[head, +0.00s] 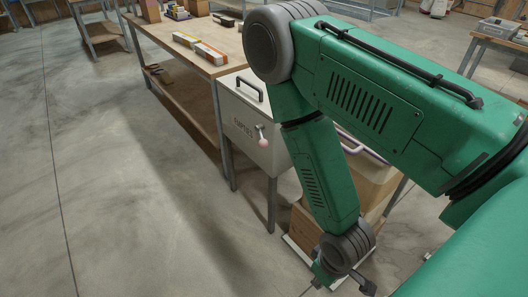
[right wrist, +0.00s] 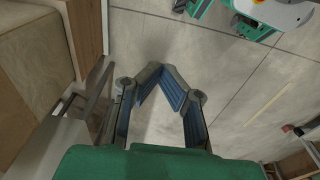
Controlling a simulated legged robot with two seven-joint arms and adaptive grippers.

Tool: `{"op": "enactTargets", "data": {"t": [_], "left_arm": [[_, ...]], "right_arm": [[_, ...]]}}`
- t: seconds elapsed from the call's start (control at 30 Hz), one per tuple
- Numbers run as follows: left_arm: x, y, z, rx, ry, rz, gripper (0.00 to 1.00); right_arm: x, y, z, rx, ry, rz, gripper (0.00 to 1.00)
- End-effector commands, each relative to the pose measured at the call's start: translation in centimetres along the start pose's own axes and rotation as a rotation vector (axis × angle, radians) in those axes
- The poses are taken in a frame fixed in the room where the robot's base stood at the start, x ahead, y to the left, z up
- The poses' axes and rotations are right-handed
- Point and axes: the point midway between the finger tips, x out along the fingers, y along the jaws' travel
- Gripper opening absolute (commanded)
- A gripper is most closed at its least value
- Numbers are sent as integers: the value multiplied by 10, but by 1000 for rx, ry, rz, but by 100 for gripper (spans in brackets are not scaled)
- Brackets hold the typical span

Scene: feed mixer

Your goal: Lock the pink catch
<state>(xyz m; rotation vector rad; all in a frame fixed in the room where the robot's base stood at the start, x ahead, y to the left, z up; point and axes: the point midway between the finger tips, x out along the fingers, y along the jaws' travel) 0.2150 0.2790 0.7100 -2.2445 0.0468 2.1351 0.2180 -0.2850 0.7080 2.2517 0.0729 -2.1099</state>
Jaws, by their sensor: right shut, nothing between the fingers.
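The pink catch (head: 262,136) is a short lever with a pale pink ball end on the front of a light grey metal box (head: 240,117). The ball hangs low, below the lever's pivot. The box has a black handle on its lid and dark lettering on its front. My right arm comes in from the right, past the box. My right gripper (head: 342,280) is low, near the floor, well below and to the right of the catch. In the right wrist view its blue-padded fingers (right wrist: 157,70) are shut and empty. The catch does not show there. My left gripper is out of view.
A wooden workbench (head: 190,45) with small boxes stands behind the grey box. Cardboard boxes (head: 308,226) and a container (head: 362,150) are partly hidden by my arm. The concrete floor (head: 130,180) at the left is clear. A cluttered table (head: 497,40) stands at the far right.

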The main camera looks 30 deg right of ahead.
Motion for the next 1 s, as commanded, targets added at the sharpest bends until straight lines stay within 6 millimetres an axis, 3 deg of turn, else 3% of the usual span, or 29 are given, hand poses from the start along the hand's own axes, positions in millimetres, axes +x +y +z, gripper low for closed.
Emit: {"op": "enactTargets", "data": {"t": [0.17, 0.3, 0.5, 0.7, 0.8, 1.0], "left_arm": [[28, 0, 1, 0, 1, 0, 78], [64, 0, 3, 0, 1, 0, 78], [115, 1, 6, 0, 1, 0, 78], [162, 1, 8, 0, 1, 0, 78], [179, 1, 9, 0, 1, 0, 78], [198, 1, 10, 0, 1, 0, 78]], "right_arm": [[41, 22, -47, -247, 147, 53, 0], [83, 60, -120, -655, 346, 209, 0], [112, 116, -223, -1305, 543, 626, 0], [110, 158, -304, -1878, 538, 1206, 0], [102, 171, -331, -2079, 463, 1492, 0], [87, 181, -358, -2278, 292, 1883, 0]]}}
